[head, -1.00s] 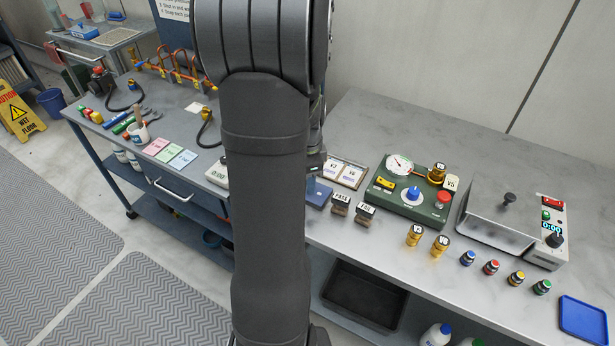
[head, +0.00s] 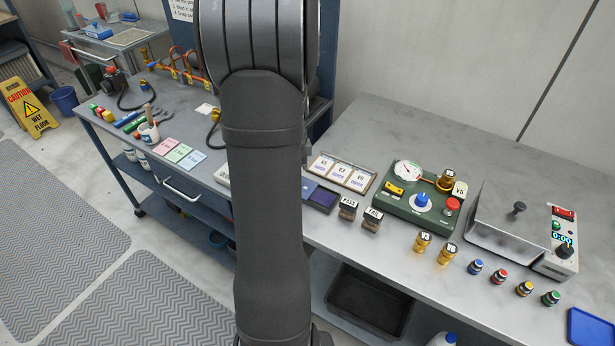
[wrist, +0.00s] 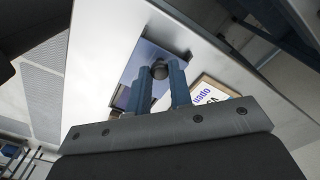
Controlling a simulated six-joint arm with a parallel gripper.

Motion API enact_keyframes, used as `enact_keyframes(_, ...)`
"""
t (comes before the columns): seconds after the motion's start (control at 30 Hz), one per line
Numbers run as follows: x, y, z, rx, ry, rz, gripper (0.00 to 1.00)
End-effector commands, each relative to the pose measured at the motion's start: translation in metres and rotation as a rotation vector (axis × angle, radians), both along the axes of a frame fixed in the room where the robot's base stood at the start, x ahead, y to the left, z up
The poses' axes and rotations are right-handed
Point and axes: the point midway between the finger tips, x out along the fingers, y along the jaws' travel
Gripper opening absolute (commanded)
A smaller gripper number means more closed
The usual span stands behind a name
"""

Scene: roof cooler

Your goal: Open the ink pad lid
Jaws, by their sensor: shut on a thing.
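The ink pad (head: 323,199) lies on the bench just right of my arm in the head view. Its right part shows a dark navy surface, with a lighter blue strip, seemingly the lid (head: 307,186), at its left, partly hidden by my arm. In the wrist view, my gripper (wrist: 160,69) has its two blue fingers shut on a dark round knob over the blue lid (wrist: 150,55). A purple-blue patch shows left of the fingers. My arm hides the gripper in the head view.
PASS and FAIL stamps (head: 360,214) stand right of the pad. A card tray (head: 341,172) lies behind it, also partly seen in the wrist view (wrist: 207,92).

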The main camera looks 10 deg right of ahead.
Motion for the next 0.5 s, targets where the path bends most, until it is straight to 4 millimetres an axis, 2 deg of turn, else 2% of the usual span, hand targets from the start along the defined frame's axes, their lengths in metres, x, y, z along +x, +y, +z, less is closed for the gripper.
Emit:
enact_keyframes(0.33, 0.0036, 0.0036, 0.0002, 0.0, -0.001, -0.001, 0.0)
enact_keyframes(0.37, 0.0036, 0.0036, 0.0002, 0.0, -0.001, -0.001, 0.23)
enact_keyframes(0.43, 0.0035, 0.0035, 0.0001, 0.0, -0.001, -0.001, 0.37)
enact_keyframes(0.47, 0.0035, 0.0035, 0.0001, 0.0, -0.001, -0.001, 0.41)
enact_keyframes(0.5, 0.0035, 0.0035, 0.0001, 0.0, -0.001, -0.001, 0.41)
